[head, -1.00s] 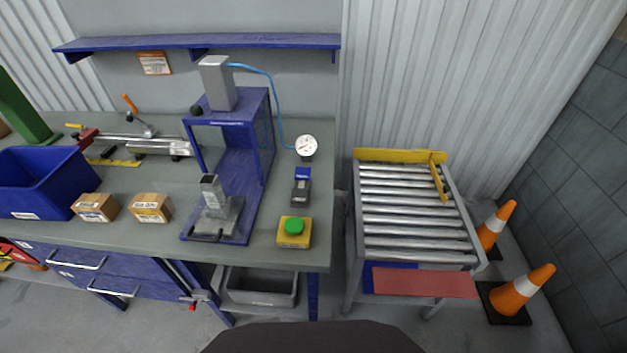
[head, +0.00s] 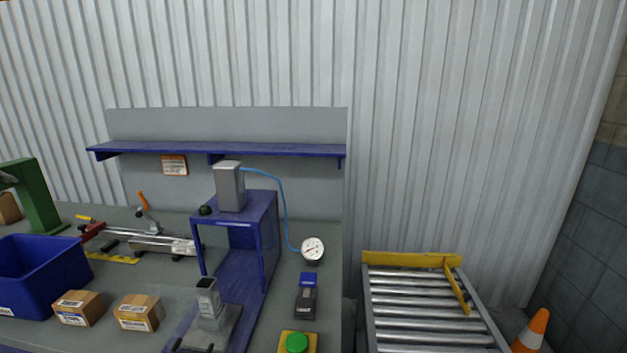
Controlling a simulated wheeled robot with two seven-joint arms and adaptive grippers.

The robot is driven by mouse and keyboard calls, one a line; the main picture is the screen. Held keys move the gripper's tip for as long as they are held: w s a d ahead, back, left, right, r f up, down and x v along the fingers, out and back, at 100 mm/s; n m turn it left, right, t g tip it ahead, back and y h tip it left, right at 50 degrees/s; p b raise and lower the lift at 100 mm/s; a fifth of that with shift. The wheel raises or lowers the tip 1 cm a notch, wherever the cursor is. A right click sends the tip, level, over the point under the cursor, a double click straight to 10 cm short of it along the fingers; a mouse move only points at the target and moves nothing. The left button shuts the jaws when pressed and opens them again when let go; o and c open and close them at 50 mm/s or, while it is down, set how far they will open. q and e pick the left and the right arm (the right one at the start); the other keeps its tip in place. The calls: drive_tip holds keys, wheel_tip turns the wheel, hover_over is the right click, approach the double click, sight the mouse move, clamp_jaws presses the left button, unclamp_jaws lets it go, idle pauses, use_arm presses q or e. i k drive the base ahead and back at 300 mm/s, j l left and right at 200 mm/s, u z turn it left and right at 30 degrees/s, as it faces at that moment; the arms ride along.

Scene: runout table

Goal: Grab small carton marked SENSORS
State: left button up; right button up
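Two small brown cartons stand side by side on the grey bench in the head view. The left carton (head: 78,308) is beside the blue bin, and the right carton (head: 140,312) is between it and the blue press. Both have printed labels on the front and top. The print is too small to read, so I cannot tell which is marked SENSORS. Neither of my grippers is in view.
A blue bin (head: 40,280) stands left of the cartons. A blue press frame (head: 233,240) stands to their right. A clamp fixture (head: 145,243) lies behind them. A gauge (head: 313,249), green button box (head: 297,343) and roller conveyor (head: 420,305) are further right.

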sight(78, 308)
drive_tip(key=u, duration=1.6)
